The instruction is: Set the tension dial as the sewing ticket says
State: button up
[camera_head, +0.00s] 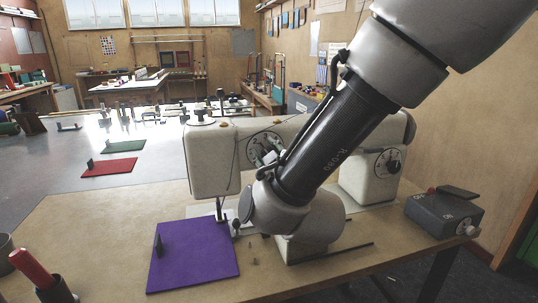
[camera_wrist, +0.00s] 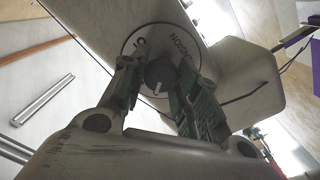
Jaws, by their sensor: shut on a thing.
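A white mark shows on the knob's lower part. Part of the word TENSION shows upside down on the face, and other digits are hidden or too small to read. My wrist covers part of the machine in the head view. I cannot make out a sewing ticket.
A purple cloth (camera_head: 200,268) with a small dark upright piece lies before the machine. A second dial (camera_head: 388,163) is on the machine's right end. A dark foot pedal box (camera_head: 444,212) stands at the right, and a red-handled tool (camera_head: 32,268) at the front left.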

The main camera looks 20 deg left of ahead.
jog(key=shift+n, duration=0.9)
jog(key=o, duration=1)
jog(key=v, duration=1.2)
jog(key=shift+f, duration=0.1)
